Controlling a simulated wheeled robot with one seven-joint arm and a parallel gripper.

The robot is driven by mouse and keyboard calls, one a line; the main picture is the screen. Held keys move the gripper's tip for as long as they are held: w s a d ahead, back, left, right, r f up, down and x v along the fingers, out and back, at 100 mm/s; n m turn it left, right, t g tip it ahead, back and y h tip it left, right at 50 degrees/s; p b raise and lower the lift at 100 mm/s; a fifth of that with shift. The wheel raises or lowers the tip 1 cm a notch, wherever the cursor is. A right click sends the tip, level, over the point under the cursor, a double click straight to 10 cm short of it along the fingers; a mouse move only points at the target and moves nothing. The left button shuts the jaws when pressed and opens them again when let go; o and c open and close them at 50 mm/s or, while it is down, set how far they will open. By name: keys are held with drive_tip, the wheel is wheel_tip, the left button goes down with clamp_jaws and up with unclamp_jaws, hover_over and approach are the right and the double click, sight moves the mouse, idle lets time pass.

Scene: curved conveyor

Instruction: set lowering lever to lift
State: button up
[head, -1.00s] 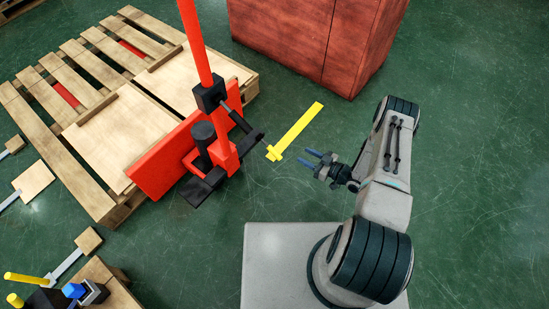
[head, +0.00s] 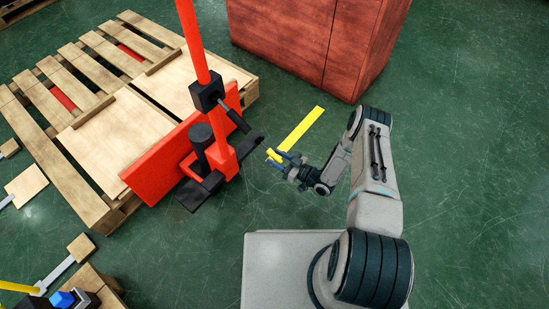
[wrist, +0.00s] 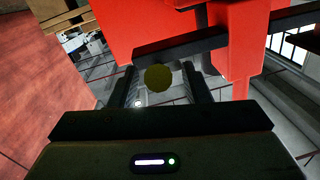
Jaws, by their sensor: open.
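A red pallet truck stands at the pallet, with an upright red handle (head: 194,40), a black block (head: 207,95) on it and black parts at its foot (head: 203,190). A slim black rod (head: 237,121) slants down right from the block; I cannot tell for certain which part is the lowering lever. My gripper (head: 278,158) is open, just right of the truck's lower parts. In the wrist view, a round olive-yellow knob (wrist: 158,77) shows between the fingers, in front of a black bar (wrist: 185,45); contact cannot be told. The red body (wrist: 240,50) is behind.
A wooden pallet (head: 70,185) lies under and left of the truck. A large red-brown cabinet (head: 290,40) stands behind. A yellow strip (head: 303,127) is on the green floor near my gripper. Smaller wooden and metal items lie at lower left. The floor at right is clear.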

drive_tip(key=shift+w+a, duration=0.45)
drive_tip(key=shift+a, duration=0.15)
clamp_jaws()
drive_tip(key=shift+d+r, duration=0.1)
